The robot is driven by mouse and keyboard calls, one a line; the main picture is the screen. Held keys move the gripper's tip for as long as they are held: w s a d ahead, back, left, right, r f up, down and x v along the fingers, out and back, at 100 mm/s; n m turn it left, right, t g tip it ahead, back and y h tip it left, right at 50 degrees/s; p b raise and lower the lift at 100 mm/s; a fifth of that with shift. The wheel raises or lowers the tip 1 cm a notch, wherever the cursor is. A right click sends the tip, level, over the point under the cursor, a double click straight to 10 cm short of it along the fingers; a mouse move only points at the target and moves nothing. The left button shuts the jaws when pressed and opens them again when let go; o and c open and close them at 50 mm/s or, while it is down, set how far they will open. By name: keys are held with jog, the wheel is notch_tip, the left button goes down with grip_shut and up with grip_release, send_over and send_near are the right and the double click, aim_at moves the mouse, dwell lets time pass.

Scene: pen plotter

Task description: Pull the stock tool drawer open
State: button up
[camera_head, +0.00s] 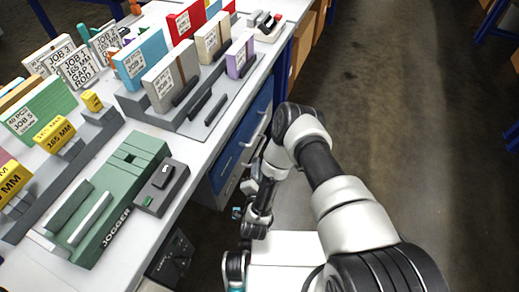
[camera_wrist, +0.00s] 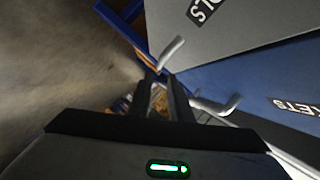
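The drawer front that seems to be the tool drawer is grey (camera_wrist: 235,25), at the top right of the wrist view. The drawer looks shut. In the head view my arm reaches down beside the bench front, and my fingertips are not clear there.
A blue drawer (camera_wrist: 255,85) with a label ending in "KETS" and its own handle (camera_wrist: 218,105) adjoins the grey one. Blue drawer fronts (camera_head: 242,145) sit under the bench top (camera_head: 215,150), which carries a green jogger (camera_head: 120,190) and several job boxes. Floor right of the bench is open.

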aim_at(260, 147)
jog(key=b+x, duration=0.2)
jog(key=x, duration=0.9)
jog(key=shift+b, duration=0.3)
grip_shut()
